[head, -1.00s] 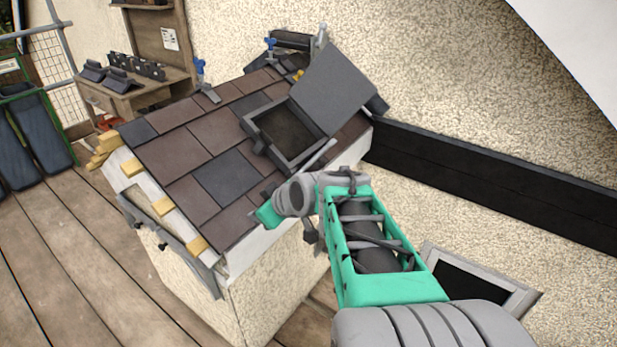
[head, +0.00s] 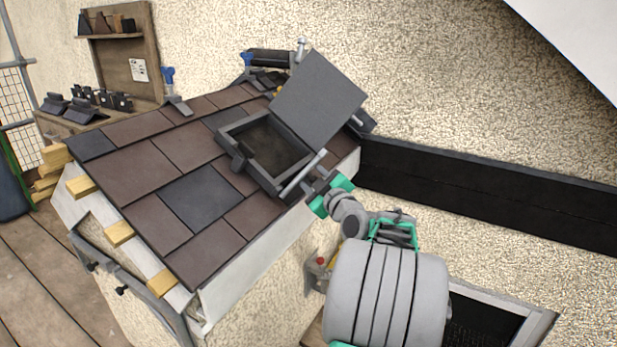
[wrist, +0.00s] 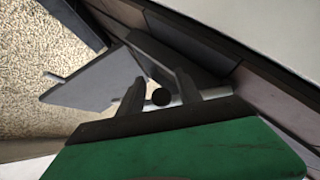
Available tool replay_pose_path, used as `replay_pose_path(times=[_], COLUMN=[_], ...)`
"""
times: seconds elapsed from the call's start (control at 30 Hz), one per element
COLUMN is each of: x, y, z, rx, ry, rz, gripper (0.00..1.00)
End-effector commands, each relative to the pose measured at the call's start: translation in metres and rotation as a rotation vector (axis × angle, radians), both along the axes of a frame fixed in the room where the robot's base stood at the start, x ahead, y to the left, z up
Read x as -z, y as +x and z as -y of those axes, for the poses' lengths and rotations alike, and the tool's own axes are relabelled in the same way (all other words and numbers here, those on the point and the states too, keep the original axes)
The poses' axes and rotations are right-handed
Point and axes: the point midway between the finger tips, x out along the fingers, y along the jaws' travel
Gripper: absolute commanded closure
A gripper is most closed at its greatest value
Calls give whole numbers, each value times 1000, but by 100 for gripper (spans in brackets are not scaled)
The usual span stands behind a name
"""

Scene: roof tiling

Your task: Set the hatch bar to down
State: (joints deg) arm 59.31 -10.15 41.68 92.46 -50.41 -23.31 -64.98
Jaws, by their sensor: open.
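The hatch bar (head: 304,172) is a light grey rod at the near right edge of the roof hatch frame (head: 234,150), slanting up to the right in the head view. The hatch lid (head: 320,98) stands raised and tilted behind the opening. My gripper (head: 312,182) is right at the bar, on its lower right side. In the wrist view, my gripper (wrist: 159,88) has its two dark fingers apart. A pale rod, seemingly the bar (wrist: 208,94), and a dark round end show at and between them. I cannot tell whether the fingers touch it.
Slates (head: 200,200) cover the sloping roof around the hatch. Blue-handled clamps (head: 170,82) stand along the upper edge. Wooden batten ends (head: 120,233) stick out at the left edge. A dark band (head: 490,200) runs along the rough wall at right. A workbench stands at back left.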

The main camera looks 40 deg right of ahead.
Motion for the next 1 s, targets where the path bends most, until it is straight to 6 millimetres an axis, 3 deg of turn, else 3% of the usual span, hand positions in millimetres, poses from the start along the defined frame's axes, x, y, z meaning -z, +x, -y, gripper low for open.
replay_pose_path(times=[0.3,0.8,1.0], x=[0,0,0], y=[7,7,7], z=[-1,-1,-1], rx=[-2,-3,-3], ry=[1,1,1], rz=[0,-1,-1], gripper=[59,100,100])
